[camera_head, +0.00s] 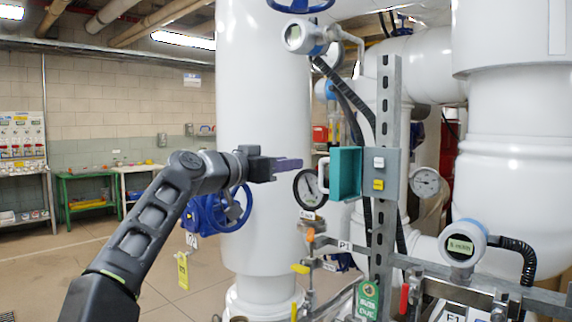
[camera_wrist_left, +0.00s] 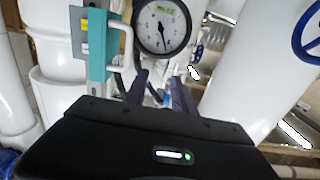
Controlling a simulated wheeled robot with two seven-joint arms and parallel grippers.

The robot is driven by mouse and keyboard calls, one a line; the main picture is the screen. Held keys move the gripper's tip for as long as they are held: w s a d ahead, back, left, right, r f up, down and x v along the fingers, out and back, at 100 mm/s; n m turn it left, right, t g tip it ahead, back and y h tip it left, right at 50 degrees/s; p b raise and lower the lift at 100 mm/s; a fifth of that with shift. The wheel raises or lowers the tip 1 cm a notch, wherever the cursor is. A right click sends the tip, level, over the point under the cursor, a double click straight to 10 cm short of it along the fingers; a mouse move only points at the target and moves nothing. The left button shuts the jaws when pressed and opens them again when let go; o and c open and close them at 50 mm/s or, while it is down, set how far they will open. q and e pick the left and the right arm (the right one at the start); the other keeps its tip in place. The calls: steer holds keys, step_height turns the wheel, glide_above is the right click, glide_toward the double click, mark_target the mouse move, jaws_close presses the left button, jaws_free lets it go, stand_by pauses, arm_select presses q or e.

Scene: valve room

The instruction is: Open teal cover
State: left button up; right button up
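The teal cover (camera_head: 346,172) stands swung out at the left edge of a grey box (camera_head: 391,176), and a white and a yellow button show on the box. The cover's white handle (camera_head: 322,175) faces left. My left gripper (camera_head: 296,163) is left of the handle, apart from it and empty. In the left wrist view, the teal cover (camera_wrist_left: 97,45) and white handle (camera_wrist_left: 127,48) are at upper left. My two purple fingers (camera_wrist_left: 160,90) show apart there, below and right of the handle. My right gripper is in neither view.
A round gauge (camera_head: 308,188) sits just below and left of the handle; it also shows in the wrist view (camera_wrist_left: 161,27). A slotted metal post (camera_head: 386,120) carries the box. A thick white pipe (camera_head: 262,90) and blue handwheel (camera_head: 232,208) stand behind my arm.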

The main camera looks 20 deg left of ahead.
arm_select(q)
steer(key=b+v, duration=0.3)
steer(key=v, duration=0.4)
steer(key=shift+s+a, duration=0.15)
steer(key=shift+s, duration=0.25)
stand_by(0.3)
